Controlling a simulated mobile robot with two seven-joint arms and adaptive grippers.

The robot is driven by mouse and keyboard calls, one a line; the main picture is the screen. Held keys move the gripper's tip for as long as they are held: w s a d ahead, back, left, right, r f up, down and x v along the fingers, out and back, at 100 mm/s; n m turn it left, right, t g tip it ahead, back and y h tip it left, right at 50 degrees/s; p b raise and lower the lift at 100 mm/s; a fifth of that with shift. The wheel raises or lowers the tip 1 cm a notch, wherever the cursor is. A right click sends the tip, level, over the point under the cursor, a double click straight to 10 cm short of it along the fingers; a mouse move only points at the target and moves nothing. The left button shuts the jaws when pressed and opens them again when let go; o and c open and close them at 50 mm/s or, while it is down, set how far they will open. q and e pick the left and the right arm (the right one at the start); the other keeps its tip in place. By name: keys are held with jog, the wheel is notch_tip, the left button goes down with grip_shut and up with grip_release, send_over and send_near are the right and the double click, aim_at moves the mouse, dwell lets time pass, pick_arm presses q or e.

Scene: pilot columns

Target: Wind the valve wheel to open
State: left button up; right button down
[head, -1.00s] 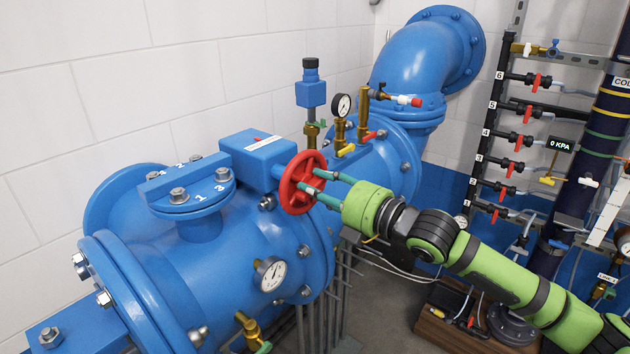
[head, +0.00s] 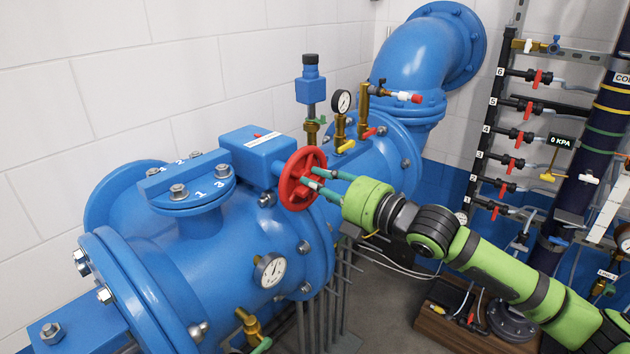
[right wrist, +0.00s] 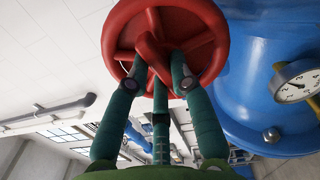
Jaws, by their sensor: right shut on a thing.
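The red valve wheel (head: 299,181) is mounted on the end of a blue gearbox (head: 258,150) on the large blue pipe body. It fills the top of the right wrist view (right wrist: 122,38), with a spoke across its middle. My right gripper (head: 315,179) reaches the wheel from the right with its teal fingers. In the right wrist view its fingertips (right wrist: 160,64) are closed around a spoke inside the rim. The exact contact behind the spoke is hidden. My left gripper is not in view.
A round gauge (head: 270,270) and a brass tap (head: 248,322) sit on the pipe below the wheel. Another gauge (head: 343,102) stands behind it. A rack of red-handled valves (head: 515,138) is at the right. A display (head: 561,142) reads 0 KPA.

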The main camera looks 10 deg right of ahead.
jog(key=shift+a+r, duration=0.15)
jog(key=shift+r, duration=0.15)
jog(key=n+p, duration=0.1)
jog(key=n, duration=0.2)
jog(key=shift+r+n, duration=0.15)
jog(key=shift+n, duration=0.15)
jog(key=shift+a+n, duration=0.1)
jog(key=shift+n, duration=0.6)
jog(key=n+p, duration=0.1)
jog(key=n, duration=0.2)
jog(key=shift+s+p, duration=0.1)
jog(key=shift+p, duration=0.2)
jog(key=shift+f+n, duration=0.2)
jog(key=shift+n, duration=0.7)
